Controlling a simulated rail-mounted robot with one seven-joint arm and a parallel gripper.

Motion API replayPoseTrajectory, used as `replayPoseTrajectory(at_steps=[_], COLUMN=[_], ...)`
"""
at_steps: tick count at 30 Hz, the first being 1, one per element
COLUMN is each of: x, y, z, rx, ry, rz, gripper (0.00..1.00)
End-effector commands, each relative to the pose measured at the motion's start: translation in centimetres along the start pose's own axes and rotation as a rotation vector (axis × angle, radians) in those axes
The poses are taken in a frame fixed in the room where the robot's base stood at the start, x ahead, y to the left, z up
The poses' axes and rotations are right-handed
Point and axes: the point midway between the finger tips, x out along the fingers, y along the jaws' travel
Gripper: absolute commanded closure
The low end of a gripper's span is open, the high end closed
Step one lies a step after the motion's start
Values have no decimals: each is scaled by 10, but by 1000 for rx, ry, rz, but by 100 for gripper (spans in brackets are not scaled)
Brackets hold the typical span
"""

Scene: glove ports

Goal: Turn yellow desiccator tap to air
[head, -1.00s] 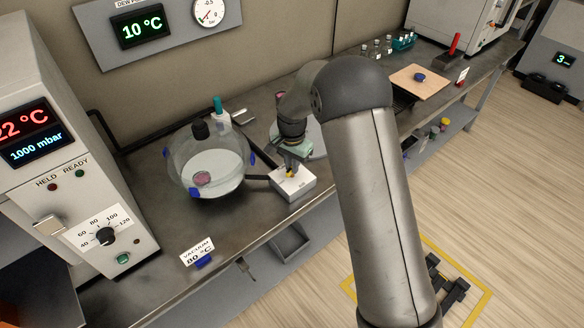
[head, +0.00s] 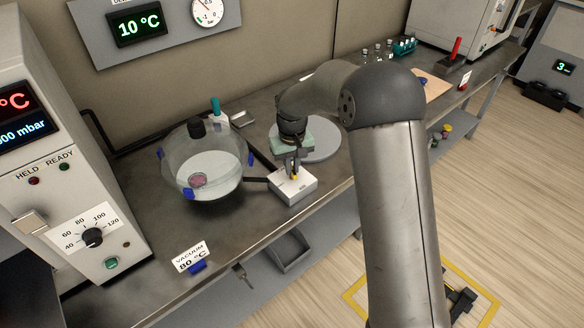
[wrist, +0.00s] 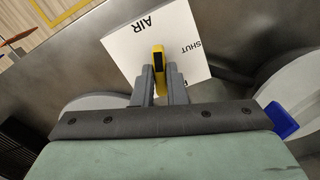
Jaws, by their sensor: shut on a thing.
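The yellow tap (wrist: 158,66) is a small lever on a white block (wrist: 190,35), whose top reads AIR and SHUT, with a third label partly hidden. In the wrist view the lever stands between my gripper's (wrist: 160,90) two grey fingers, which are shut on it. In the head view my gripper (head: 293,168) reaches down onto the white block (head: 300,188), and only a bit of yellow shows there. The block is joined by a dark tube to the clear round desiccator (head: 205,165), which has a black knob on top, blue clips and a pinkish item inside.
A grey round plate (head: 322,142) lies behind my gripper. A VACUUM 80 °C sign (head: 190,257) stands near the bench's front edge. An oven with a dial (head: 92,238) is at the left. A teal-capped bottle (head: 216,110) stands behind the desiccator.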

Motion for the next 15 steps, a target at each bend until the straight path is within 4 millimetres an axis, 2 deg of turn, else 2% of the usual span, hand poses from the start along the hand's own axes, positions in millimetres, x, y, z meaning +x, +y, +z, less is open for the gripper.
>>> replayPoseTrajectory(at_steps=[6,15], x=[-1,-1], y=[0,0], z=[-1,-1], rx=[-167,-313], ry=[3,4], rz=[0,1], gripper=[100,100])
